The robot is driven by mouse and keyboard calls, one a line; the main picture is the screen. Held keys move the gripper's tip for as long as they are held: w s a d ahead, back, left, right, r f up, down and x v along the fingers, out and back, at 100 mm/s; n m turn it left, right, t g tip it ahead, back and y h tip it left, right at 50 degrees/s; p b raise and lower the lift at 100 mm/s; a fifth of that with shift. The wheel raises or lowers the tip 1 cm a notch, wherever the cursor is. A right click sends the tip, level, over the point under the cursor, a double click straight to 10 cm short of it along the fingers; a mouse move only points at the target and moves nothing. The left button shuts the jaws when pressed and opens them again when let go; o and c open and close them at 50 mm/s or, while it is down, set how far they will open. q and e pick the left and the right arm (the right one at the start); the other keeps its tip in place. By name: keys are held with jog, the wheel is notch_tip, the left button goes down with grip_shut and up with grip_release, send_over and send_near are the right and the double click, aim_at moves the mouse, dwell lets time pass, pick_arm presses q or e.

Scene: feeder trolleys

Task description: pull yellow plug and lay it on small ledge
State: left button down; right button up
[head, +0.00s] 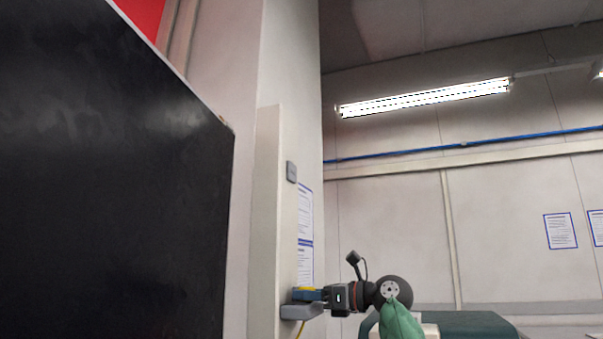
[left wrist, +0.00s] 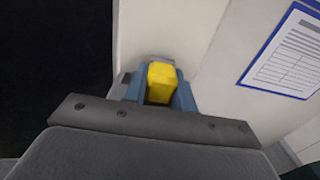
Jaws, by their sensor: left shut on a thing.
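My left gripper (head: 308,295) is at the pale post, low in the middle of the head view. Its blue fingers are shut on the yellow plug (left wrist: 161,83), one on each side of it in the left wrist view. In the head view only a thin yellow strip of the plug (head: 304,289) shows above the fingers. A small grey ledge (head: 302,311) sticks out from the post just below the fingers. A yellow cable (head: 300,328) hangs below the ledge. I cannot tell whether the plug is still seated in a socket. My right gripper is not in view.
A small grey box (head: 291,172) is fixed higher on the pale post (head: 265,220). A large black panel (head: 110,190) fills the left side. Blue-framed sheets (head: 305,225) hang beside the post. The space above the gripper looks free.

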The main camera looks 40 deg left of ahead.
pick_arm(q)
jog(key=shift+f, duration=0.15)
jog(key=c, duration=1.1)
grip_release()
jog(key=shift+o, duration=0.2)
jog(key=v, duration=1)
jog(key=shift+b, duration=0.45)
dwell(0.4)
dwell(0.6)
